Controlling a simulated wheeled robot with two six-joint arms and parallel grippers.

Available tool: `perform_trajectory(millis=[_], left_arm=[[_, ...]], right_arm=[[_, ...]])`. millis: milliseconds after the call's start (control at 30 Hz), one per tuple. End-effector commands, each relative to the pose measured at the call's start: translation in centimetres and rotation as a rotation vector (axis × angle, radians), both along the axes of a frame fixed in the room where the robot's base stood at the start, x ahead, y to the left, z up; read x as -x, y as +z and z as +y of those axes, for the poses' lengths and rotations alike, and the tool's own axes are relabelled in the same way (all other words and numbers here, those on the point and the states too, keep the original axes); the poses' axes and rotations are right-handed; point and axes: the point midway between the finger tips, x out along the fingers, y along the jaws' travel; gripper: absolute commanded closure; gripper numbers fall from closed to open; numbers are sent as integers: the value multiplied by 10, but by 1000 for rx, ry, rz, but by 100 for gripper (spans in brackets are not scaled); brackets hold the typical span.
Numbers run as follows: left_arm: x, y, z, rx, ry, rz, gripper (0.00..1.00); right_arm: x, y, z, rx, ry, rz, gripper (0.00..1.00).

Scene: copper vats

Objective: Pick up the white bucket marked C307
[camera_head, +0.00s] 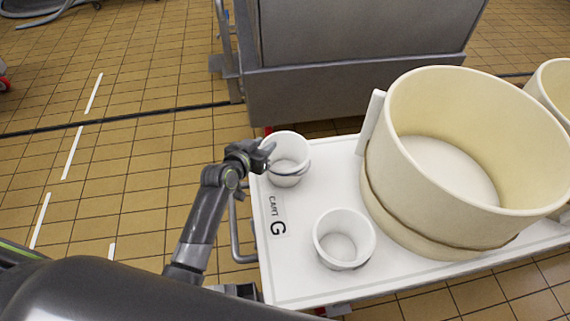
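Two white buckets stand on the white cart top marked "CART G" (277,269). The far bucket (291,169) is at the cart's far left corner, and the near bucket (344,240) is closer to me and further right. I cannot read C307 on either one. My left gripper (268,155) is at the left side of the far bucket, with its fingers at the rim and wall. The fingers are small and partly overlap the bucket, so I cannot tell whether they are shut on it. The far bucket looks upright. My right gripper is not in view.
A large cream tub (440,225) fills the cart's right part, and another tub (555,85) is partly visible behind it. A grey metal unit (350,85) stands beyond the cart. A metal handle rail (236,235) runs along the cart's left side.

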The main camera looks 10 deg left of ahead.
Motion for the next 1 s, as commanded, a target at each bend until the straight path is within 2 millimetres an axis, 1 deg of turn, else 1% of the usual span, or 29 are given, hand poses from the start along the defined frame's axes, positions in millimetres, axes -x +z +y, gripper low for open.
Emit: perform_trajectory(millis=[200,433,900,1000], left_arm=[[0,0,0,1,0,0,69],[0,0,0,1,0,0,99],[0,-2,0,0,0,3,100],[0,1,0,0,0,3,100]], right_arm=[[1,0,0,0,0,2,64],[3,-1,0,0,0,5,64],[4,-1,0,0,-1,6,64],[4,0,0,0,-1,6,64]])
